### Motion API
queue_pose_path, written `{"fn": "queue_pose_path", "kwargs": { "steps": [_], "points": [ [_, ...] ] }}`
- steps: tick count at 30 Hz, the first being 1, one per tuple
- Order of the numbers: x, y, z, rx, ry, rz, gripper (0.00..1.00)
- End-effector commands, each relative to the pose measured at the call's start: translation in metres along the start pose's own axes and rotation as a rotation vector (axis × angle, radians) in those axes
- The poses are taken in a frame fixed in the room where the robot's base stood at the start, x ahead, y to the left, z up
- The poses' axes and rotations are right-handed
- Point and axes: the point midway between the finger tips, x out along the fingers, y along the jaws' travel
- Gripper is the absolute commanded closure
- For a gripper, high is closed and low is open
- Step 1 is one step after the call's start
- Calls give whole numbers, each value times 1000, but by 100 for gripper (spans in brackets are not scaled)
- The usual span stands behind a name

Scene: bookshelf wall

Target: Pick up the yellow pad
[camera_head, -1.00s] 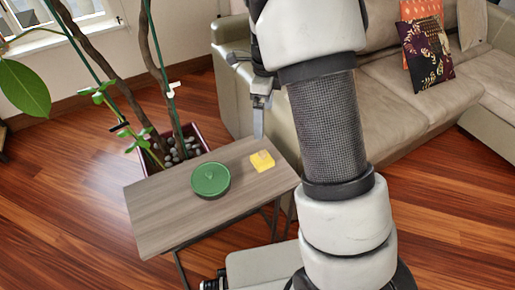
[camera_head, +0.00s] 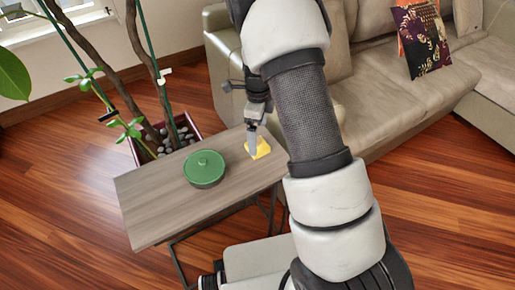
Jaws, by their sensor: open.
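The yellow pad (camera_head: 263,149) lies on the right part of the small wooden side table (camera_head: 160,204). My gripper (camera_head: 253,150) points down at the pad, with a grey finger in front of the pad's left part. The finger hides some of the pad. I cannot tell whether the finger touches it. The jaws are open, and I see nothing held in them.
A round green lidded dish (camera_head: 204,168) stands on the table just left of the pad. A potted plant with white stones (camera_head: 176,141) stands behind the table. A beige sofa (camera_head: 385,85) is behind and to the right. The table's front left is bare.

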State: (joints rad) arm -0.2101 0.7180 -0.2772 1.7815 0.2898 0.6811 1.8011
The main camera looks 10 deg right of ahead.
Motion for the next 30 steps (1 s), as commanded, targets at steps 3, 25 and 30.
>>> {"fn": "queue_pose_path", "kwargs": {
  "steps": [3,25,30],
  "points": [
    [24,3,0,-1,1,3,3],
    [38,2,1,-1,0,1,48],
    [35,2,1,-1,0,0,48]
  ]
}}
